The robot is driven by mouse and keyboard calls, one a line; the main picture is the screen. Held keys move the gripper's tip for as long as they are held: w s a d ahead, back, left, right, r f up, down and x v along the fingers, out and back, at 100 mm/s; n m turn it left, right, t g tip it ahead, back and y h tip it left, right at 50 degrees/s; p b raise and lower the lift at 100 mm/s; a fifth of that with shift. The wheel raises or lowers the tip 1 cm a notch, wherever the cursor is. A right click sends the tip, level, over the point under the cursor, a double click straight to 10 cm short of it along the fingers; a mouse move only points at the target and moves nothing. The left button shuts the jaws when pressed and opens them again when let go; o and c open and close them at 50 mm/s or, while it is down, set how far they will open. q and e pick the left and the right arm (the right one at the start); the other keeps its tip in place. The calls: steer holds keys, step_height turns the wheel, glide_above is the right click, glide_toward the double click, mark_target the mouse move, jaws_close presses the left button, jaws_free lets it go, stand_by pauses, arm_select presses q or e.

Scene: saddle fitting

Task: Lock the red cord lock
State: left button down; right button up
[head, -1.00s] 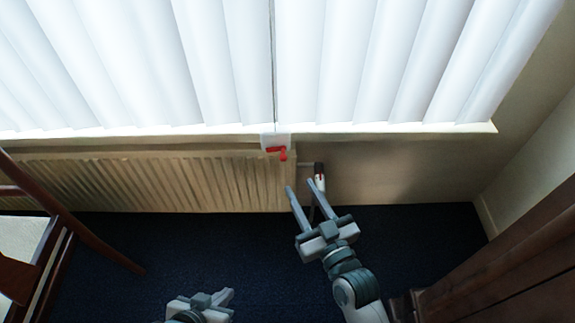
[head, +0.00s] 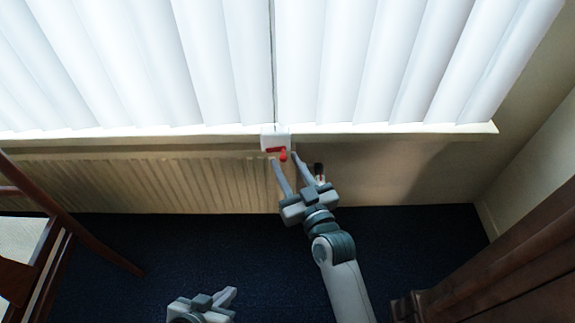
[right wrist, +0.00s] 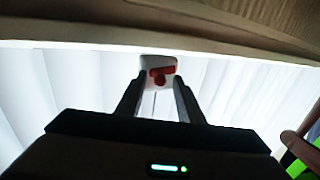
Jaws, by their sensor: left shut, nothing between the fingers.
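The red cord lock (head: 281,153) is a small red lever on a white block (head: 275,138) at the window sill's front edge, where a thin cord (head: 272,60) hangs down the blinds. The lock also shows in the right wrist view (right wrist: 160,75), between and beyond my fingertips. My right gripper (head: 283,160) is open, its fingertips just below the lever and either side of its knob. I cannot tell whether they touch it. My left gripper (head: 226,294) is shut and empty, low over the dark floor at the bottom of the head view.
A ribbed radiator (head: 150,180) stands below the sill to the left. A radiator valve (head: 319,170) is close to my right gripper's right finger. A wooden chair (head: 60,225) is at the left, and dark wooden furniture (head: 500,270) is at the right.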

jaws_close()
steer(key=shift+f, duration=0.1)
arm_select(q)
steer(key=shift+s+a+f, duration=0.1)
steer(key=shift+f, duration=0.05)
arm_select(e)
steer(key=shift+f+m+t, duration=0.35)
steer(key=shift+m+t, duration=0.05)
steer(key=shift+m, duration=0.6)
steer(key=shift+o, duration=0.4)
jaws_free()
steer(key=shift+s, duration=0.1)
arm_select(q)
steer(key=shift+s+a+g+y+p, duration=0.1)
steer(key=shift+a+g+y+p, duration=0.2)
steer(key=shift+a+g+p, duration=0.15)
arm_select(e)
steer(key=v, duration=1.7)
steer(key=shift+d, duration=0.15)
